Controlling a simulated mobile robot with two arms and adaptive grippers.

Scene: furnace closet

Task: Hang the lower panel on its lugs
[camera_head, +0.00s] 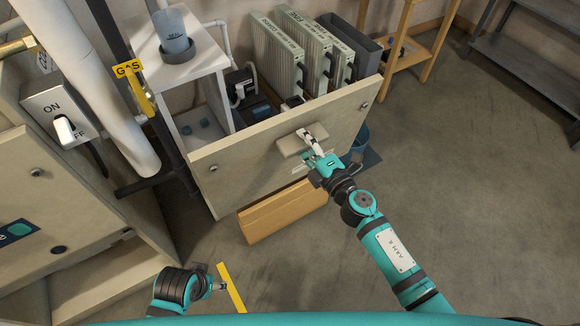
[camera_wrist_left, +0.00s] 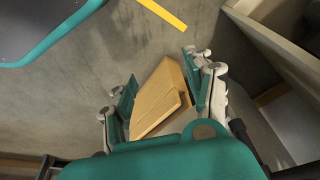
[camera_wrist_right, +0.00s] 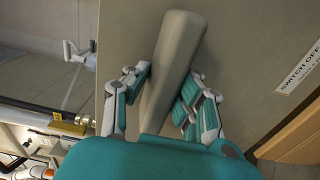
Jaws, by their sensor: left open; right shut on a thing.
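The lower panel (camera_head: 240,165) is a wide beige board with a round fastener near each visible upper corner. It hangs in the air, tilted, in the middle of the head view. My right gripper (camera_head: 313,150) is shut on its bar handle. In the right wrist view the handle (camera_wrist_right: 175,65) lies between the fingers, with the panel face (camera_wrist_right: 235,50) and a "SWITCH OFF" label behind. My left gripper (camera_head: 217,286) is open and empty, low over the floor. The furnace cabinet (camera_head: 70,175) stands at the left. I cannot make out the lugs.
A wooden box (camera_head: 285,212) sits on the floor below the panel. Filters (camera_head: 300,50) and a white stand (camera_head: 180,75) are behind it. A yellow floor strip (camera_head: 232,288) lies by my left gripper. A gas pipe (camera_head: 115,80) rises beside the cabinet.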

